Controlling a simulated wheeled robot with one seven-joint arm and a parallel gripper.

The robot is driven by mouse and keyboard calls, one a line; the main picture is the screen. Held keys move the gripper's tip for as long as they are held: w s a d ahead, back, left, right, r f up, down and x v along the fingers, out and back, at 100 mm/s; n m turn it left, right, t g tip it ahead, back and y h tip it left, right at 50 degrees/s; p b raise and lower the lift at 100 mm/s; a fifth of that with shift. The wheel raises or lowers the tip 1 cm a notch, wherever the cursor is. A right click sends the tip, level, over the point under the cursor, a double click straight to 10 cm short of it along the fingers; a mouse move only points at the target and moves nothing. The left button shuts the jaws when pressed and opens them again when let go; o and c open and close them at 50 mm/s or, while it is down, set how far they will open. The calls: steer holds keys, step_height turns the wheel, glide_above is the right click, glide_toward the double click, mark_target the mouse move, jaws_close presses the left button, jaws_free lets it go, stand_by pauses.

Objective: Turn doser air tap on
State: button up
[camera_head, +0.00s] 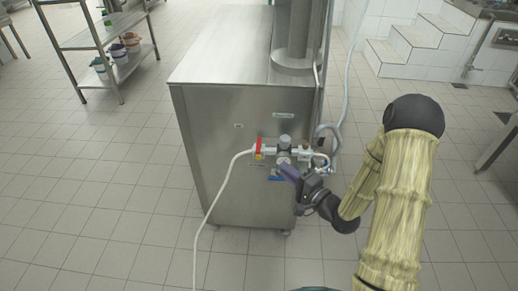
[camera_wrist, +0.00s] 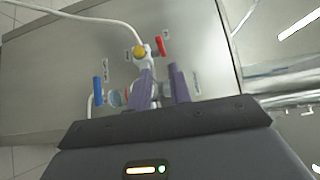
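Two small taps are on the end panel of the steel machine: one has a red handle (camera_head: 259,146), the other a blue handle (camera_head: 276,178). The wrist view shows the red handle (camera_wrist: 160,46) beside a yellow round part (camera_wrist: 139,52), and the blue handle (camera_wrist: 97,91) at left. The labels are too small to read, so I cannot tell which is the doser air tap. My gripper (camera_head: 286,169) is close to the panel, near the fittings. In the wrist view its purple fingers (camera_wrist: 164,72) are apart, with pale fittings behind the gap; contact is unclear.
A white hose (camera_head: 217,190) runs from the red-handled tap down to the floor. Grey tubing (camera_head: 327,135) is at the panel's right. A shelf rack (camera_head: 100,45) stands back left; the tiled floor around is open.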

mark_target(259, 147)
steer(key=x, duration=1.3)
steer(key=shift+w+a+b, duration=0.25)
steer(key=shift+b, duration=0.15)
jaws_close()
